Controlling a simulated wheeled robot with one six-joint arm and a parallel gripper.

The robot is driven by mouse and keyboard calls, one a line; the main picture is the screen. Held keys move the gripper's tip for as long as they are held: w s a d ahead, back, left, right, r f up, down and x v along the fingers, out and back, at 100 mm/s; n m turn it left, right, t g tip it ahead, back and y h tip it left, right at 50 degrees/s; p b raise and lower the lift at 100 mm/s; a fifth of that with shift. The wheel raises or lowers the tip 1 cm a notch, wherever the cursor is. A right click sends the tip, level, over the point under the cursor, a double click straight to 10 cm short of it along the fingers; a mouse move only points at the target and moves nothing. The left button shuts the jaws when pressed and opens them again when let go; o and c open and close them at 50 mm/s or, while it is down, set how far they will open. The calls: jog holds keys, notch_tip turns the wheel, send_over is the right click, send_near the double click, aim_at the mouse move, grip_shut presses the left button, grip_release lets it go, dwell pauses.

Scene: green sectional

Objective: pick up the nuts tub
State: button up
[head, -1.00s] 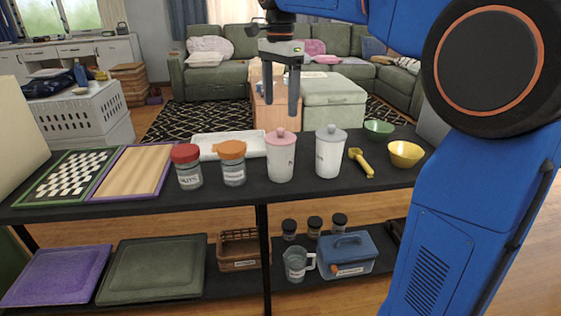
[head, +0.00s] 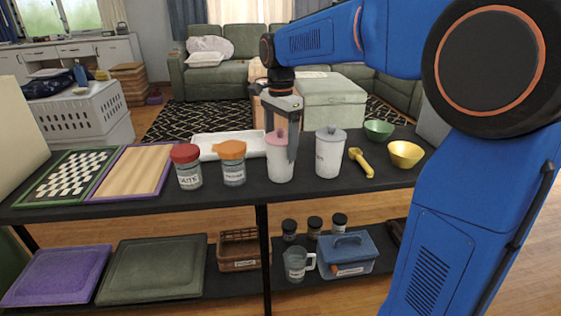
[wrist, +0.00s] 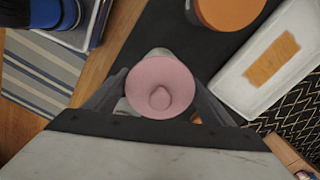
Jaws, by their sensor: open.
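A white tub with a pink lid (head: 279,139) stands upright on the dark shelf top, its label too small to read. It also shows from above in the wrist view (wrist: 160,85). My gripper (head: 282,146) is open and points down over this tub, one finger on each side of its lid; I cannot tell whether they touch it. A clear jar with a red lid (head: 188,168) stands further left, and its label seems to read "NUTS". Which container is the nuts tub is not certain from the labels.
An orange-lidded jar (head: 233,165) stands left of the pink-lidded tub and a grey-lidded white tub (head: 330,155) stands right of it. A white tray (head: 207,143) lies behind. A yellow scoop (head: 362,163), yellow bowl (head: 405,155) and green bowl (head: 379,130) are at the right.

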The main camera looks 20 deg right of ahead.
aim_at(280, 128)
jog(key=shift+f, duration=0.8)
jog(key=c, duration=0.9)
jog(key=shift+r, duration=0.1)
notch_tip(280, 128, up, 9)
jog(key=shift+r, duration=0.2)
jog(key=shift+r+m, duration=0.25)
jog(key=shift+m, duration=0.65)
jog(key=m, duration=0.4)
